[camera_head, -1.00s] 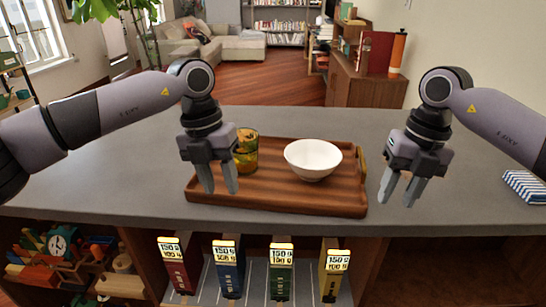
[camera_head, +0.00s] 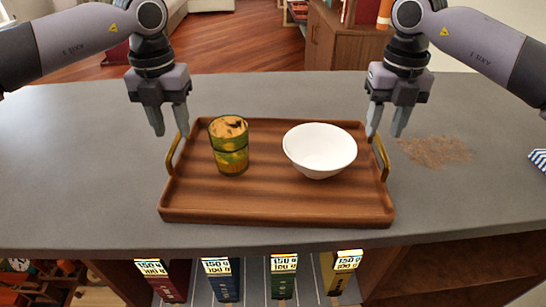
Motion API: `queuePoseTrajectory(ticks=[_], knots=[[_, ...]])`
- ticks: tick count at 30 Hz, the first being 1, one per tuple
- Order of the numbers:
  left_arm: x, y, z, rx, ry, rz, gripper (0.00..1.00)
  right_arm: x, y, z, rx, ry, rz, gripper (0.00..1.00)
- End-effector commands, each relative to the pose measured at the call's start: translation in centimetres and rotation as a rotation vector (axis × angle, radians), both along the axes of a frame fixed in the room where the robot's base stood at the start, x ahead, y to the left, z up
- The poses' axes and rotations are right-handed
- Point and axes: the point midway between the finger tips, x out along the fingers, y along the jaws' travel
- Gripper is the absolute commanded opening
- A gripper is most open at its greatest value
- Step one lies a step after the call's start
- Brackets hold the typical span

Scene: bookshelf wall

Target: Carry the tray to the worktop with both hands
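The wooden tray (camera_head: 275,207) lies flat on the grey worktop (camera_head: 90,165), with a brass handle at each end. On it stand a green and amber patterned glass (camera_head: 230,150) at the left and a white bowl (camera_head: 320,148) at the right. My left gripper (camera_head: 172,133) is open and empty, near the tray's left handle (camera_head: 172,152). My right gripper (camera_head: 385,134) is open, near the right handle (camera_head: 382,157). I cannot tell whether either gripper touches its handle, but neither is shut on it.
A brown speckled patch (camera_head: 436,151) lies on the worktop right of the tray. A blue and white striped item (camera_head: 539,160) is at the far right edge. Several labelled coloured boxes (camera_head: 222,282) stand below the front edge. The worktop left of the tray is clear.

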Motion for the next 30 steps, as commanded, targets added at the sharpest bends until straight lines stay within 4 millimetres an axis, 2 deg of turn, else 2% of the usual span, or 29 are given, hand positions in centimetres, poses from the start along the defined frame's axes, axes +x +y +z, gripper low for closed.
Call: queuePoseTrajectory(ticks=[10, 21, 25, 30], knots=[[0.0, 0.0, -0.4, 0.0, 0.001, 0.0, 0.4, 0.0, 0.0, -0.4, 0.0, 0.001, 0.0, 0.39], [0.0, 0.0, -5.4, 0.0, 0.002, 0.0, 0.4, -0.1, 0.0, -5.4, 0.0, 0.003, 0.0, 0.39], [0.0, 0.0, -6.6, -0.001, 0.001, 0.0, 0.4, 0.0, 0.0, -6.6, 0.0, 0.002, 0.0, 0.39], [0.0, 0.0, -7.2, 0.0, 0.0, 0.0, 0.4, 0.0, 0.0, -7.2, 0.0, 0.0, 0.0, 0.39]])
